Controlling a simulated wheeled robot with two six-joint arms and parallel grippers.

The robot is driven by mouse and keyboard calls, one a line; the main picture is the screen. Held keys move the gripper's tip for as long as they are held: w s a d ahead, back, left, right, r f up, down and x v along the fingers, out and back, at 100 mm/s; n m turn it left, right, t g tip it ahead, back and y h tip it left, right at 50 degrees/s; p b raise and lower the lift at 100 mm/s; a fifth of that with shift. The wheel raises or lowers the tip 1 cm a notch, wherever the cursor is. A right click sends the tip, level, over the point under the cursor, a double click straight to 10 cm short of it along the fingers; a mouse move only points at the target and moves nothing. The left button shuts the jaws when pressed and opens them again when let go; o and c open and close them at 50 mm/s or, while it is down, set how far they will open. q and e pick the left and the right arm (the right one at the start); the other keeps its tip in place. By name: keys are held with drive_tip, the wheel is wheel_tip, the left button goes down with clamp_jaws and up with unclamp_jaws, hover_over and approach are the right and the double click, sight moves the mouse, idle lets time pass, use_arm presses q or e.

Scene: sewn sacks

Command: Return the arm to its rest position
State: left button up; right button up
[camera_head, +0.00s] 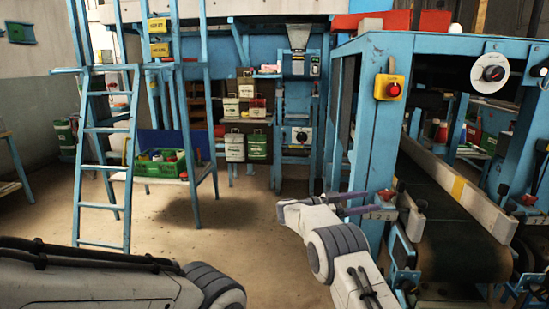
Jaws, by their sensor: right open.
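My right arm rises from the bottom right, and its wrist bends over to the right. My right gripper (384,202) is at the end, in front of the blue machine frame by the conveyor.
The blue machine frame (371,130) with a dark conveyor belt (440,205) stands close on the right. A red-and-yellow button box (389,88) is on its post. A blue ladder (105,145) and a green crate (160,169) stand at left. The middle floor is clear.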

drive_tip(key=w+a+r+n+t+y, duration=0.4)
drive_tip(key=w+r+n+t+y, duration=0.3)
drive_tip(key=n+t+y, duration=0.5)
drive_tip(key=s+a+f+n+g+y, duration=0.2)
drive_tip(key=s+a+f+y, duration=0.1)
drive_tip(key=s+f, duration=0.4)
drive_tip(key=s+a+f+n+g+y, duration=0.2)
drive_tip(key=s+f+y, duration=0.15)
drive_tip(key=s, duration=0.65)
drive_tip(key=s+d+f+n+g, duration=0.1)
drive_tip(key=s+f+g, duration=0.3)
drive_tip(key=s, duration=0.8)
drive_tip(key=s+d+f+g, duration=0.1)
drive_tip(key=s+f+g, duration=0.35)
drive_tip(key=s, duration=0.75)
drive_tip(key=s+a+r+n+g+y, duration=0.1)
drive_tip(key=s+a+r+n, duration=0.25)
drive_tip(key=s+a, duration=0.3)
drive_tip(key=s+a+r+n+g, duration=0.1)
drive_tip(key=s+a+r+n, duration=0.1)
drive_tip(key=s+a+n, duration=0.35)
wheel_tip(320, 180, up, 16)
drive_tip(key=a+m+p, duration=0.1)
drive_tip(key=a+p, duration=0.1)
drive_tip(key=p, duration=1.4)
drive_tip(key=shift+s+a+r, duration=0.2)
drive_tip(key=shift+s, duration=0.2)
